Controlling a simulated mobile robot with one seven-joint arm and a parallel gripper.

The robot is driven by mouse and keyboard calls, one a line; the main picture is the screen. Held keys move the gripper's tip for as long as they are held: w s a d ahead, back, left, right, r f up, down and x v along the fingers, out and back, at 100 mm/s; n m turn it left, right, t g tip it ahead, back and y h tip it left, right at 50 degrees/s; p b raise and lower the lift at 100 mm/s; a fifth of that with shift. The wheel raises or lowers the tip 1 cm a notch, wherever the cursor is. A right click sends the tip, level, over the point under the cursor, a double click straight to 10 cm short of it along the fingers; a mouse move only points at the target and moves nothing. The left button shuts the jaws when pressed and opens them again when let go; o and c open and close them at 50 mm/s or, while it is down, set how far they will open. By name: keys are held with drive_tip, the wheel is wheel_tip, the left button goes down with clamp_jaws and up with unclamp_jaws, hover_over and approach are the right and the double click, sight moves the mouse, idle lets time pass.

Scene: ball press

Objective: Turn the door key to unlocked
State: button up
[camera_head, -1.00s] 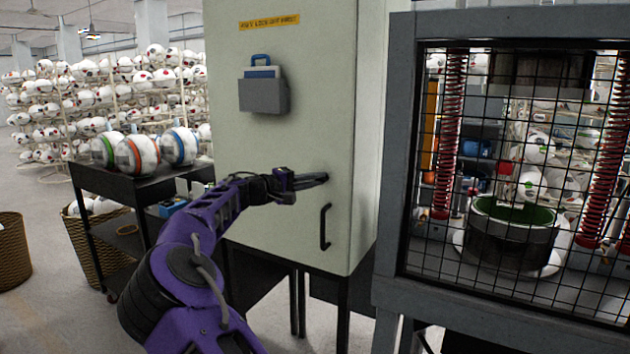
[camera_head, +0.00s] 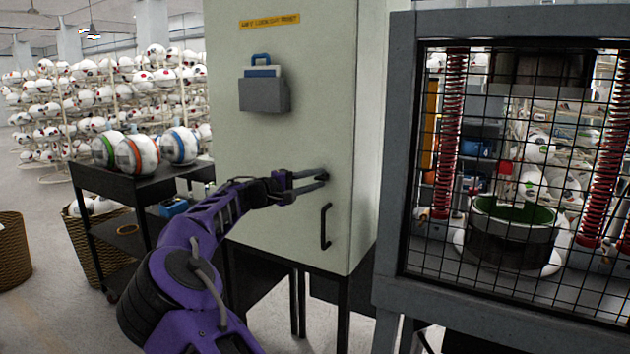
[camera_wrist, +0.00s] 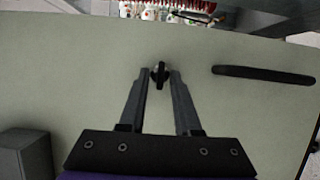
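The door key (camera_wrist: 160,75) is a small dark piece on the pale cabinet door. In the wrist view it sits between my fingertips, its long side running along the fingers. In the head view the key is mostly hidden by the fingers. My gripper (camera_head: 324,179) is at the door, above the black handle, with one finger above the other. In the wrist view (camera_wrist: 160,73) the fingertips stand on either side of the key, with what look like thin gaps. The gripper looks open around the key. The cabinet door (camera_head: 270,150) is closed.
The black door handle (camera_head: 325,227) is just below the gripper. A grey document pocket (camera_head: 263,95) hangs higher up on the door. The caged press (camera_head: 510,170) stands to the right. A black cart (camera_head: 130,180) with several balls is at the left.

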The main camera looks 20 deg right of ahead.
drive_tip(key=shift+o, duration=0.2)
drive_tip(key=v, duration=1.7)
drive_tip(key=shift+a+b, duration=0.25)
drive_tip(key=shift+b, duration=0.2)
